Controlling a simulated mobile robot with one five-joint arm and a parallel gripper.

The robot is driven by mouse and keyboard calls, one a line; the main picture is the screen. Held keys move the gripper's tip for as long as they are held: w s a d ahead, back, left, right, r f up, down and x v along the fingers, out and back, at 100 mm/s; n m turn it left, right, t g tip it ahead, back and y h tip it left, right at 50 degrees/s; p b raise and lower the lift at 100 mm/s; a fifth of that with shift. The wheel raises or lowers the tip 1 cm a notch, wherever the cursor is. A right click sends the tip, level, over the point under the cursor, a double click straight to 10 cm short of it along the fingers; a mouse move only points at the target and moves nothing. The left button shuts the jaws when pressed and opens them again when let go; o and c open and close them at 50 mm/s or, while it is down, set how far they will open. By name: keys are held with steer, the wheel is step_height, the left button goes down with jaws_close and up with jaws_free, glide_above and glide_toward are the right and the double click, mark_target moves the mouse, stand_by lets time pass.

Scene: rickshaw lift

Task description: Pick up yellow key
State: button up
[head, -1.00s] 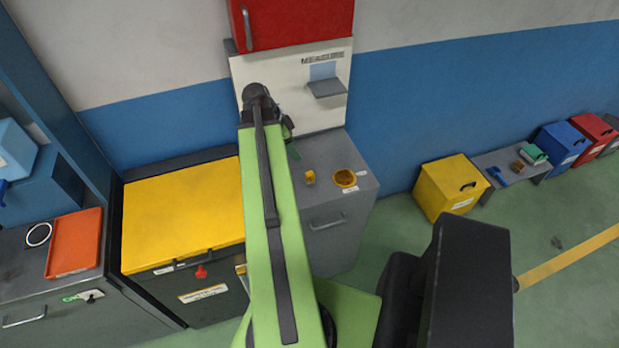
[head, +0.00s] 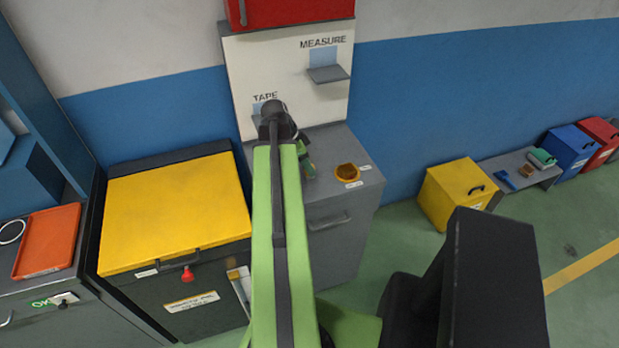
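No yellow key can be clearly made out now. A small yellow piece stood on the grey cabinet top earlier, and that spot is now behind the end of my arm. My gripper (head: 307,164) is low over the grey cabinet top (head: 330,196), left of a round amber dish (head: 347,173). Its fingers are small and dark in this view, so I cannot tell whether they are open, shut or touching anything.
A white panel (head: 310,85) marked TAPE and MEASURE stands behind the cabinet, with a small grey shelf (head: 328,74). A yellow-lidded chest (head: 170,215) with a red knob (head: 188,274) is on the left. A yellow box (head: 455,195) stands on the floor at right.

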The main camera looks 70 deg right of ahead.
steer(key=b+x, duration=0.1)
steer(key=x, duration=0.2)
steer(key=shift+b, duration=0.3)
steer(key=shift+r, duration=0.15)
jaws_close()
